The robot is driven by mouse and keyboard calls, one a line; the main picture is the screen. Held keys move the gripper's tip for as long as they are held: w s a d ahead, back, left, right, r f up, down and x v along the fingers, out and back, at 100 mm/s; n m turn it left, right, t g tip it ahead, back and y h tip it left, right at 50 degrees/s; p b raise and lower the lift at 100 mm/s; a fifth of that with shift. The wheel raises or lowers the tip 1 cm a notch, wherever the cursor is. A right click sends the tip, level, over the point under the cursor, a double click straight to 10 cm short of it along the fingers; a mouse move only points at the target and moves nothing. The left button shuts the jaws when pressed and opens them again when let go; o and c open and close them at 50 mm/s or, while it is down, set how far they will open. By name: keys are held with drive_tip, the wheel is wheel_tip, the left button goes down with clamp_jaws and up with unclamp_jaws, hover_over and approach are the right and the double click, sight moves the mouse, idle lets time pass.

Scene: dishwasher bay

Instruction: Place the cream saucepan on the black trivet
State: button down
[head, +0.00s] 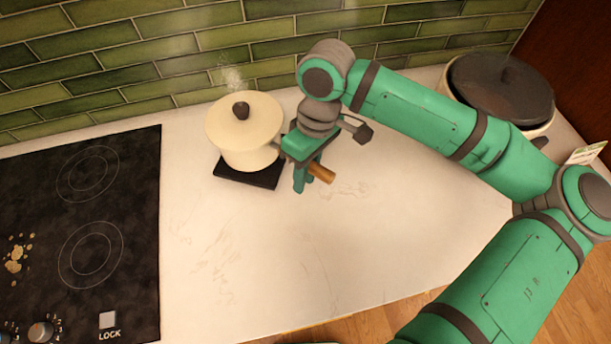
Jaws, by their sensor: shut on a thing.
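The cream saucepan (248,136) has a lid with a dark knob, and faint steam rises above it. It is upright over the black trivet (238,176), whose front and left edges show beneath it. I cannot tell whether the pan's base touches the trivet or hangs just above it. My gripper (306,180) is at the right of the pan, shut on its wooden handle (322,173). The handle's tip sticks out to the right of the fingers. The rest of the handle is hidden by the gripper.
A black cooktop (110,220) with ring markings and crumbs lies at the left. A large pot with a dark lid (502,87) stands at the back right, behind my arm. A green tiled wall (150,55) closes off the back. The counter in front (270,255) is clear.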

drive_tip(key=shift+w+f, duration=0.15)
drive_tip(key=shift+f, duration=0.75)
drive_tip(key=shift+w+f, duration=0.15)
drive_tip(key=shift+f, duration=0.7)
drive_tip(key=c, duration=1.6)
unclamp_jaws()
drive_tip(key=shift+o, duration=0.2)
drive_tip(key=shift+s, duration=0.1)
wheel_tip(320, 180, up, 12)
drive_tip(key=w+d, duration=0.1)
drive_tip(key=shift+w+d+f, duration=0.15)
drive_tip(key=shift+w+d, duration=0.1)
drive_tip(key=shift+w, duration=0.1)
drive_tip(key=shift+w, duration=0.1)
